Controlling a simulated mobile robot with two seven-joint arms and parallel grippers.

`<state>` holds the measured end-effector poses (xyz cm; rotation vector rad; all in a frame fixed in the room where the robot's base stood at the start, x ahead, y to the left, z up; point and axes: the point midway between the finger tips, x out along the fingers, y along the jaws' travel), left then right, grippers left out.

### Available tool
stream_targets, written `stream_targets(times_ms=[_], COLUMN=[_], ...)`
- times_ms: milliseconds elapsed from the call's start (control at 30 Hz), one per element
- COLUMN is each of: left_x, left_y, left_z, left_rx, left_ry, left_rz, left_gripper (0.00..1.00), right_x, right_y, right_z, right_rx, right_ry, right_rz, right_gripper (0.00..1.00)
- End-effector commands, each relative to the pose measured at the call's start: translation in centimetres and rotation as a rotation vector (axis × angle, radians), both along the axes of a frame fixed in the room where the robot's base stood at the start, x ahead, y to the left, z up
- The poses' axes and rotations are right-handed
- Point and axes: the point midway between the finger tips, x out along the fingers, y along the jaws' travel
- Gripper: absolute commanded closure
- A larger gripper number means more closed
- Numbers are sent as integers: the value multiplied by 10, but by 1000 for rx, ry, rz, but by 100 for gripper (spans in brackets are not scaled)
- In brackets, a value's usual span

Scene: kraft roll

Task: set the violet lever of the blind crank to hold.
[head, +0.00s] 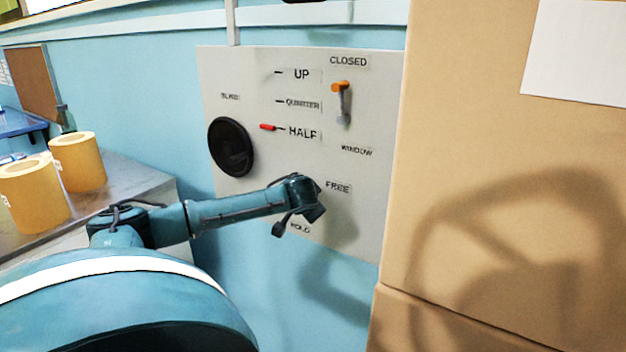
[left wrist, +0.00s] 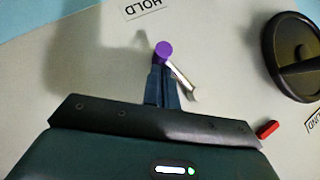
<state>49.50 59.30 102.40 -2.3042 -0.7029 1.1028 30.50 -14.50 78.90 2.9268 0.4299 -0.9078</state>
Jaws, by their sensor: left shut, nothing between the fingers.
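The violet lever (left wrist: 163,49) shows in the left wrist view: a violet knob on a pale metal shaft. The knob lies toward the HOLD label (left wrist: 145,7) from the shaft's lower end. My left gripper (left wrist: 161,75) is shut and empty, its tips right beside the knob; I cannot tell whether they touch. In the head view my left gripper (head: 303,212) is in front of the panel between the FREE label (head: 338,187) and the HOLD label (head: 299,227), and hides the lever. My right gripper is not in view.
The panel (head: 225,75) also carries a black crank wheel (head: 231,146), a red pointer (head: 268,127) at HALF and an orange-tipped window lever (head: 342,100) near CLOSED. A large cardboard box (head: 470,170) stands close on the right. Kraft rolls (head: 78,162) stand on a counter at left.

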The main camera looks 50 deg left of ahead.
Motion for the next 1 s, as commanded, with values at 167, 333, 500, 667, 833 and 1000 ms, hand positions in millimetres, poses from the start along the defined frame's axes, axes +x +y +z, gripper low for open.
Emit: stream_targets(times_ms=[167, 333, 500, 667, 833, 1000], left_x=[-2, -3, -5, -5, -5, -5], left_y=[10, 15, 18, 20, 21, 21], left_z=[-9, -11, -13, -14, -14, -15], left_rx=[135, 229, 225, 224, 223, 223], left_ry=[46, 75, 72, 72, 71, 72], left_rz=[1, 1, 1, 1, 1, 2], left_gripper=[100, 100, 100, 100, 100, 100], right_x=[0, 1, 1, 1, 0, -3], right_y=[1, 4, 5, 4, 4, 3], right_z=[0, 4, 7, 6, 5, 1], right_rx=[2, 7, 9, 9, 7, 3], right_ry=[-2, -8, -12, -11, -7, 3], right_rz=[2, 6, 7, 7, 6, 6], right_gripper=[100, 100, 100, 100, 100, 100])
